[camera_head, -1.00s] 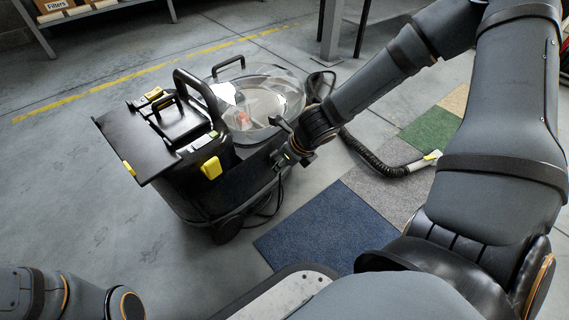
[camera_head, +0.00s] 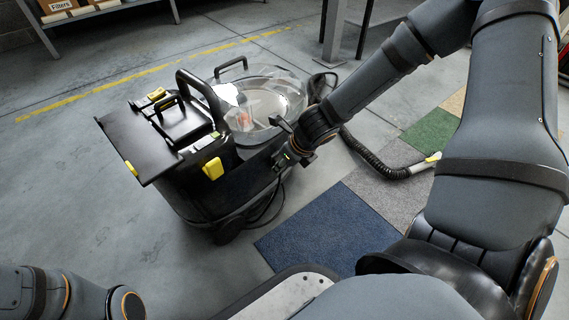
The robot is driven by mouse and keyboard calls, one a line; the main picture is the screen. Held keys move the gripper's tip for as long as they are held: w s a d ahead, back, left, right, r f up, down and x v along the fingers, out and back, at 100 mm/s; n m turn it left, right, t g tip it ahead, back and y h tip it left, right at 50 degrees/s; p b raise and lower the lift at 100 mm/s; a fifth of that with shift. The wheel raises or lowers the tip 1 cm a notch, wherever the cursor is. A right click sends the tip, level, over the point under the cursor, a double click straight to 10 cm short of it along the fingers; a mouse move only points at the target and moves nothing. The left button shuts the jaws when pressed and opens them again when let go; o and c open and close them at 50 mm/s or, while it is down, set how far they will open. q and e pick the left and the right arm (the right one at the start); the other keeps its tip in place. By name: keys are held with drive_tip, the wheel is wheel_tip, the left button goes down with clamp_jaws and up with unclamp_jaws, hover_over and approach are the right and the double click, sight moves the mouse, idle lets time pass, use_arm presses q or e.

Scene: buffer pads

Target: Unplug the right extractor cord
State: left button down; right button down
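The extractor (camera_head: 190,185) is a black and dark grey machine with yellow latches and a clear round tank (camera_head: 262,100). It stands on the floor at the left middle. Its black cord (camera_head: 272,207) hangs in loops at the machine's lower right side. My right gripper (camera_head: 281,160) reaches in from the upper right and is at the side of the machine, just above the cord. Its fingers are small and dark against the machine, so I cannot tell whether they hold the plug. My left arm shows at the lower left; its gripper is not visible.
A black hose (camera_head: 375,165) with a light end lies on the floor to the right. Blue (camera_head: 325,232), grey and green carpet tiles lie there too. A shelf (camera_head: 95,12) with boxes stands at the back left. Metal table legs (camera_head: 333,35) stand behind the machine. The left floor is clear.

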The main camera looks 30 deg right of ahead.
drive_tip(key=c, duration=0.9)
unclamp_jaws()
drive_tip(key=shift+o, duration=0.2)
drive_tip(key=shift+r, duration=0.1)
wheel_tip(320, 180, up, 10)
